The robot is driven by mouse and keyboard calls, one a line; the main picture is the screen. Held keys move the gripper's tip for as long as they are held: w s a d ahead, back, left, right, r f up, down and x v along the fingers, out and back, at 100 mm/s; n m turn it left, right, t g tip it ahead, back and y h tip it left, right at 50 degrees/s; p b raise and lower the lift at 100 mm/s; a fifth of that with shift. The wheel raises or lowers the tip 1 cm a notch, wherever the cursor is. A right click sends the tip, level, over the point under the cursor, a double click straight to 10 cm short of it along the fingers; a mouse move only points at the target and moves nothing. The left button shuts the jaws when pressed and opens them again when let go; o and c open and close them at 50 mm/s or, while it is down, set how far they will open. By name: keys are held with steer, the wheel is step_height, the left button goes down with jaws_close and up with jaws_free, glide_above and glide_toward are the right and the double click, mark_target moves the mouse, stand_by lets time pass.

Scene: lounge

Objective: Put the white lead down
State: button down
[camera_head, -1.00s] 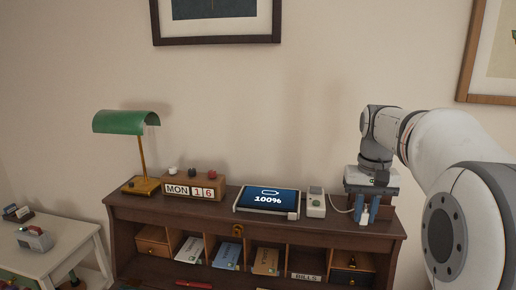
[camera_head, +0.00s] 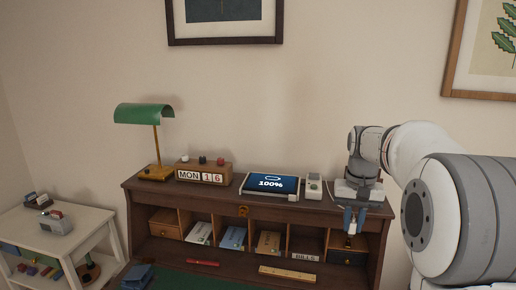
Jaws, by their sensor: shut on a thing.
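My gripper (camera_head: 352,220) points down at the right end of the desk top, its blue fingers shut on the white lead (camera_head: 351,228). The lead's pale end shows between the fingertips, in front of the desk's upper front edge. A thin stretch of the lead seems to run left toward a small pale box with a green button (camera_head: 314,188); most of it is too fine to follow. The tablet (camera_head: 270,185) reading 100% lies left of that box, on the desk top.
The wooden desk (camera_head: 216,213) has pigeonholes with envelopes and a BILLS label. A calendar block (camera_head: 203,173) and green lamp (camera_head: 144,114) stand at left. A red pen (camera_head: 202,263) and ruler (camera_head: 288,274) lie on the lower surface. A white side table (camera_head: 87,226) stands far left.

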steer(key=w+a+f, duration=0.3)
steer(key=a+f, duration=0.1)
steer(key=f, duration=0.4)
steer(key=w+a+f, duration=0.3)
steer(key=a+f, duration=0.1)
steer(key=f, duration=0.4)
steer(key=s+f+n, duration=0.1)
steer(key=s+f, duration=0.1)
steer(key=f, duration=0.3)
steer(key=s+f, duration=0.2)
steer(key=f, duration=0.3)
steer(key=s+f+n, duration=0.1)
steer(key=s+f, duration=0.2)
steer(key=f, duration=0.3)
steer(key=shift+f+n, duration=0.1)
steer(key=shift+n, duration=0.2)
steer(key=shift+a, duration=0.2)
